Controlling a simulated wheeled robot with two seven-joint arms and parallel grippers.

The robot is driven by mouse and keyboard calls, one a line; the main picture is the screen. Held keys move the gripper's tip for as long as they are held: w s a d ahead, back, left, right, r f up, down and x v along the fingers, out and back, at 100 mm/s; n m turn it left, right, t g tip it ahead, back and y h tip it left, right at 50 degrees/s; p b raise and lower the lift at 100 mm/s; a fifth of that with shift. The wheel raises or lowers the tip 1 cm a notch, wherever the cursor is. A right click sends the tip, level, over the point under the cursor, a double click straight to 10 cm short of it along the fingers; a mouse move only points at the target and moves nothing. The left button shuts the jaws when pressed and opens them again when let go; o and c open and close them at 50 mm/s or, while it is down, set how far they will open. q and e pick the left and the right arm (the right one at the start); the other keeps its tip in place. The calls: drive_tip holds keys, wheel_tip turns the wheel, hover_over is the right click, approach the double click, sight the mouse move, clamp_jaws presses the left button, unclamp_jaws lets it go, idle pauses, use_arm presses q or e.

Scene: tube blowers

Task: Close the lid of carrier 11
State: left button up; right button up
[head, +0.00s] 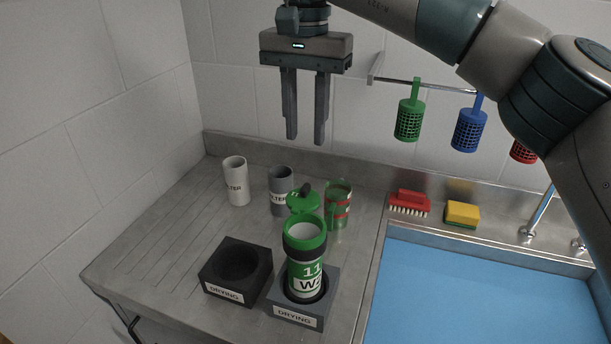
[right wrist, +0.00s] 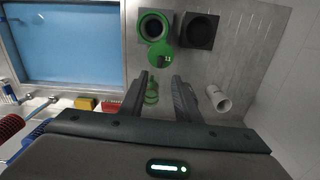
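In the right wrist view the lid (right wrist: 160,56) lies beside the green rim (right wrist: 154,17) of the carrier. My right gripper (head: 305,140) is open and empty, pointing down, above and behind the lid. It also shows in the right wrist view (right wrist: 160,78). My left gripper is out of view.
An empty drying block (head: 221,287) stands left of the carrier. White (head: 236,184) and grey (head: 281,193) filter cylinders and a green-and-red container (head: 341,207) stand behind. A blue sink (head: 480,300) lies right. Baskets (head: 409,121) hang from a rail. The counter's left is clear.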

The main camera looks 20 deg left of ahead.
drive_tip(key=p, duration=0.1)
hover_over(305, 186)
wheel_tip(305, 186, down, 6)
drive_tip(key=shift+f, duration=0.1)
wheel_tip(305, 186, down, 4)
drive_tip(key=shift+r+p, duration=0.25)
drive_tip(key=shift+p, duration=0.4)
drive_tip(key=shift+f, duration=0.75)
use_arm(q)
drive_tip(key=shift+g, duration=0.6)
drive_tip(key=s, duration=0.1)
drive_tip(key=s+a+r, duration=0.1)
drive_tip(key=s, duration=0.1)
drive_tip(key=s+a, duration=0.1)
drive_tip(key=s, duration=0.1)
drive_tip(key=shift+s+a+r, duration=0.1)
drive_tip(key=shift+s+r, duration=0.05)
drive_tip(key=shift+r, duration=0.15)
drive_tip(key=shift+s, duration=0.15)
use_arm(e)
clamp_jaws()
